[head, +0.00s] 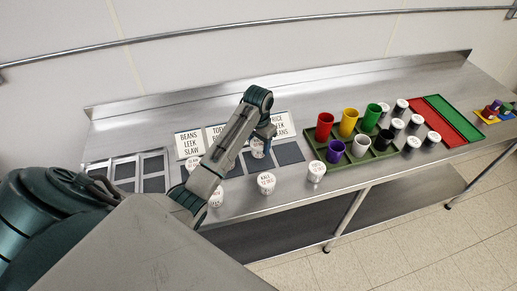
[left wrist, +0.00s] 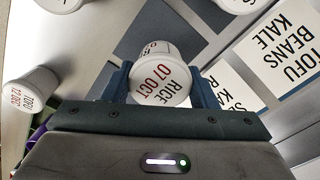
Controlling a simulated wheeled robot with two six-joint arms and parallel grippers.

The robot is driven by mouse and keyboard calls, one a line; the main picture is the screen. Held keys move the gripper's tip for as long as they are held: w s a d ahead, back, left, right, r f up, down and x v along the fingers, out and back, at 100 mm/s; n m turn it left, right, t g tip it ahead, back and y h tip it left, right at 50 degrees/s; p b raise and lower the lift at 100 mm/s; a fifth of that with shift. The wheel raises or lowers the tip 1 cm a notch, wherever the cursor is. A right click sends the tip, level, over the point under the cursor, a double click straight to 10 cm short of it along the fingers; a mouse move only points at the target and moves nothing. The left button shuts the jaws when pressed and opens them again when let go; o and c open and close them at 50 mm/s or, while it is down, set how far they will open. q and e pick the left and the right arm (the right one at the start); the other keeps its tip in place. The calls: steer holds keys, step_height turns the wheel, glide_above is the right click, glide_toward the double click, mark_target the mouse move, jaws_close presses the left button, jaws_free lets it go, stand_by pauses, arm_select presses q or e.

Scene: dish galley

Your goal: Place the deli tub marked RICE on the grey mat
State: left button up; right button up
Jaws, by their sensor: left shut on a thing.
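The deli tub marked RICE (left wrist: 162,72), white with red and black lettering, is between the fingers of my left gripper (left wrist: 162,88) in the left wrist view. The lettering also reads 07 OCT. In the head view my left gripper (head: 264,138) points down over the row of dark grey mats, with a white tub (head: 257,152) at its fingers. One grey mat (head: 290,153) lies bare to the right of it. Parts of the other mats are hidden by my left arm. I cannot tell whether the held tub touches a mat. My right gripper is not in view.
White cards with words, one a BEANS LEEK SLAW card (head: 189,144), stand behind the mats. A KALE tub (head: 266,184) and another white tub (head: 316,171) stand near the front edge. A green tray (head: 375,154) with colored cups is to the right. A TOFU tub (left wrist: 32,90) shows in the wrist view.

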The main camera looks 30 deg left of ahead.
mark_target(259, 144)
arm_select(q)
step_height(259, 144, down, 2)
steer(key=shift+s+f+p, duration=0.1)
steer(key=shift+f+p, duration=0.15)
steer(key=shift+p, duration=0.35)
steer(key=shift+f, duration=0.5)
steer(key=o, duration=1)
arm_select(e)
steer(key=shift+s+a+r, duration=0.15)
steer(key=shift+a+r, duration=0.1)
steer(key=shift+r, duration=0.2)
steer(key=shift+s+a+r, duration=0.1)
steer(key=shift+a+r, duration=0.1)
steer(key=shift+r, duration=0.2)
arm_select(q)
steer(key=shift+r, duration=0.15)
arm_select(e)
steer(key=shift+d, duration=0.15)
